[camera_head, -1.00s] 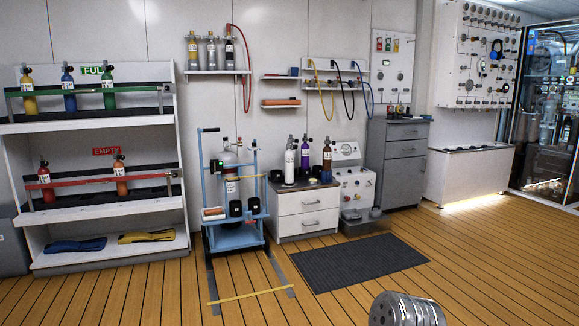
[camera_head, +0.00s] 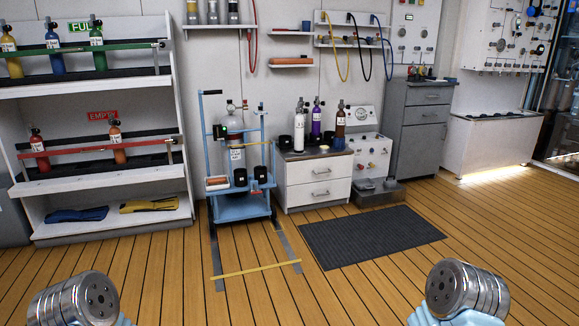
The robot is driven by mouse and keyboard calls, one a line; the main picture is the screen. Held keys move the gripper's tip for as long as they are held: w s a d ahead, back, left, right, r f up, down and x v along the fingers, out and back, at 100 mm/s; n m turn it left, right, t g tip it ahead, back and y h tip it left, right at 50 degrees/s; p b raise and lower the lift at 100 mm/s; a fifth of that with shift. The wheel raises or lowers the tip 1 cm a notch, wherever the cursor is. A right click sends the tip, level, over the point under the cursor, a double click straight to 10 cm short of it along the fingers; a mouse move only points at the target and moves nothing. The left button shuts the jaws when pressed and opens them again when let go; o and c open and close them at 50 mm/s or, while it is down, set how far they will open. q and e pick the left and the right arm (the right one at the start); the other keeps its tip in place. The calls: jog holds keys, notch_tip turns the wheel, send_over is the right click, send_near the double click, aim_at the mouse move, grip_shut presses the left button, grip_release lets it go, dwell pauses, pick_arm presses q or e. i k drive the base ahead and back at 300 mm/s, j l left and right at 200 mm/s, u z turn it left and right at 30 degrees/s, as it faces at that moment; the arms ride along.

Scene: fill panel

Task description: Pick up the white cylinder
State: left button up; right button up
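The white cylinder (camera_head: 299,130) stands upright on top of the white drawer cabinet (camera_head: 316,171), at the left of a small group. The cabinet is in the middle of the view, across the floor from me. Only metallic links of my two arms show, at the bottom left and bottom right corners. Neither gripper is visible, and both arms are well away from the cylinder.
A blue trolley (camera_head: 241,204) with a large grey tank stands left of the cabinet. A white shelf rack (camera_head: 110,187) with coloured cylinders is at the left. A dark floor mat (camera_head: 372,236) lies before the cabinet. The wooden floor (camera_head: 330,290) nearby is clear.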

aim_at(299, 119)
jog(key=i+z, duration=0.35)
jog(key=i, duration=2.3)
